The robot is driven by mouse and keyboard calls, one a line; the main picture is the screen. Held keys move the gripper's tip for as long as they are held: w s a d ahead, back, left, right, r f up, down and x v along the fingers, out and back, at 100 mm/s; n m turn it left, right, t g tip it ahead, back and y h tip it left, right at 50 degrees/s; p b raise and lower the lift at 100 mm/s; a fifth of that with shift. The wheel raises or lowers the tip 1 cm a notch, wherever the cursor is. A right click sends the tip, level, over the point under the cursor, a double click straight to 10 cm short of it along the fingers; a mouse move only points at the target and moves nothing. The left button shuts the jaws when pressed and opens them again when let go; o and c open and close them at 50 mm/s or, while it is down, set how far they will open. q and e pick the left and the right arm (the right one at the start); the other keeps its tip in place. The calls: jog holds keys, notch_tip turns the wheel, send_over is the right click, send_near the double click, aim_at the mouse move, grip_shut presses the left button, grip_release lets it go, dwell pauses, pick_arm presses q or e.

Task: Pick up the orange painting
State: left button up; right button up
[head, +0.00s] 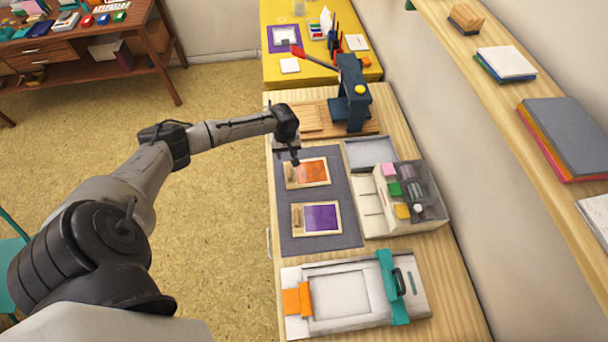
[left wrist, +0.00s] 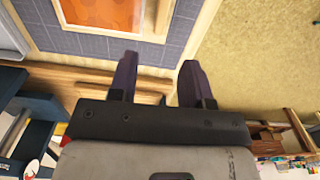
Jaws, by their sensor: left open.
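The orange painting (head: 313,170) lies in a light wooden frame on a grey mat (head: 285,222), in the middle of the workbench. It also shows at the top left of the left wrist view (left wrist: 103,14), partly cut off. A purple painting (head: 321,218) in a matching frame lies nearer on the same mat. My left gripper (head: 294,160) is at the far left corner of the orange painting's frame. In the left wrist view its two dark fingers (left wrist: 157,66) are apart with nothing between them. Whether it touches the frame I cannot tell. My right gripper is not visible.
A dark blue press with a red-tipped lever (head: 350,95) stands behind the mat. A box with coloured blocks (head: 402,195) stands right of it. A white frame with teal and orange clamps (head: 350,295) lies nearer. A wall shelf (head: 505,95) runs along the right.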

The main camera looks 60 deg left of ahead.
aim_at(288, 166)
pick_arm(q)
jog(key=shift+f+b, duration=0.3)
jog(key=shift+f, duration=1.65)
jog(key=shift+w+a+f+b, duration=0.15)
jog(key=shift+f+b, duration=0.6)
jog(key=shift+f, duration=1.8)
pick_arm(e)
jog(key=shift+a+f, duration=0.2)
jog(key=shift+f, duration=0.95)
pick_arm(q)
jog(key=shift+c, duration=1.4)
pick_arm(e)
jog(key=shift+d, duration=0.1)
pick_arm(q)
grip_shut()
